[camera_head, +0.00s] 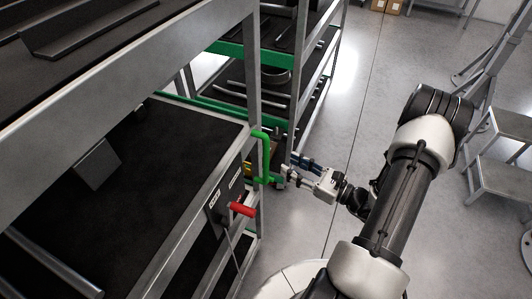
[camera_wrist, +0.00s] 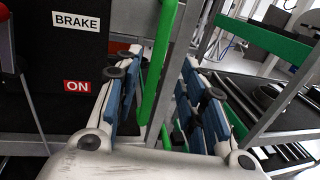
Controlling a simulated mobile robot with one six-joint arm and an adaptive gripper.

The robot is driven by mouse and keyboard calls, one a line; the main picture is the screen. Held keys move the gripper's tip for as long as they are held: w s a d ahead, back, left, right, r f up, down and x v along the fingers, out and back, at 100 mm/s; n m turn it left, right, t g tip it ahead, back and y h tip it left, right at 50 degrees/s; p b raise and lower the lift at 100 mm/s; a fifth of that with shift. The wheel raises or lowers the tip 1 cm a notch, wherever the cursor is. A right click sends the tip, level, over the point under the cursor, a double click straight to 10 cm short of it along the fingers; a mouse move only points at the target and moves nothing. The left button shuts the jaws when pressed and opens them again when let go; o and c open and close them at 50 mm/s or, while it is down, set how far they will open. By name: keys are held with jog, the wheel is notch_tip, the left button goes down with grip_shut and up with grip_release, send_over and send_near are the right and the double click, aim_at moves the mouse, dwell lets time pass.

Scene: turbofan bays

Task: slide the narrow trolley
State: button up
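A grey metal trolley with dark shelves (camera_head: 150,170) fills the left of the head view; I take it as the narrow trolley. My gripper (camera_head: 291,171) is open just right of this handle. In the wrist view its two blue-padded fingers (camera_wrist: 165,95) are spread, and the green handle (camera_wrist: 160,75) shows in the gap, closer to the left finger. I cannot tell if they touch. A red brake lever (camera_head: 242,209) sits on the trolley's end panel, which carries a BRAKE label (camera_wrist: 77,20) and a red ON label (camera_wrist: 77,86).
Another shelf rack (camera_head: 325,45) with green rails stands behind, close to my gripper's far side. A grey step ladder (camera_head: 505,150) stands at the right. Cardboard boxes (camera_head: 386,5) lie far back. Grey floor between the racks and ladder is clear.

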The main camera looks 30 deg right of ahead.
aim_at(266, 153)
jog(key=x, duration=1)
jog(key=shift+w+b, duration=0.2)
jog(key=shift+b, duration=0.2)
grip_shut()
